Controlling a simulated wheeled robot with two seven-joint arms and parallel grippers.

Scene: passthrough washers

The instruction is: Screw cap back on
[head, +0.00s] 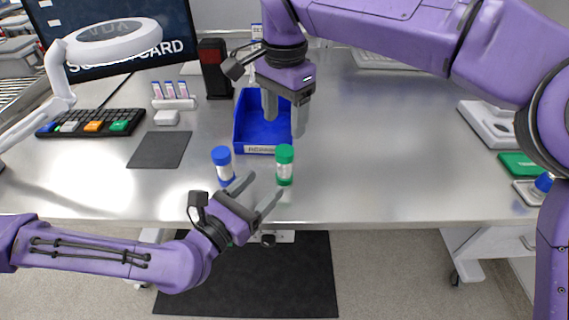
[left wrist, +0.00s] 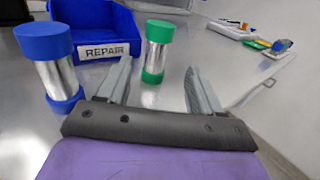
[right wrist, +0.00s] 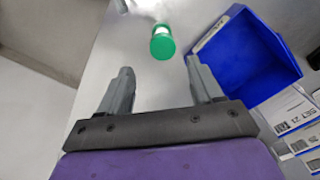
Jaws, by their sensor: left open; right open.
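A clear jar with a green cap and green base (head: 285,165) stands upright on the metal table, in front of the blue bin. It also shows in the left wrist view (left wrist: 156,52), ahead of the fingers, and in the right wrist view (right wrist: 162,43). A similar jar with a blue cap and base (head: 223,164) stands to its left; the left wrist view shows it (left wrist: 50,62) too. Both caps sit on their jars; how tight cannot be told. My left gripper (head: 258,198) is open and empty, just in front of the jars. My right gripper (head: 284,118) is open and empty above the bin.
The blue bin (head: 241,140), labelled REPAIR, stands behind the jars. A tube rack (head: 174,103), a dark pad (head: 159,150) and a coloured keyboard (head: 90,123) lie left. A white device (head: 490,125) and a green box (head: 520,164) are right. The table right of the jars is clear.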

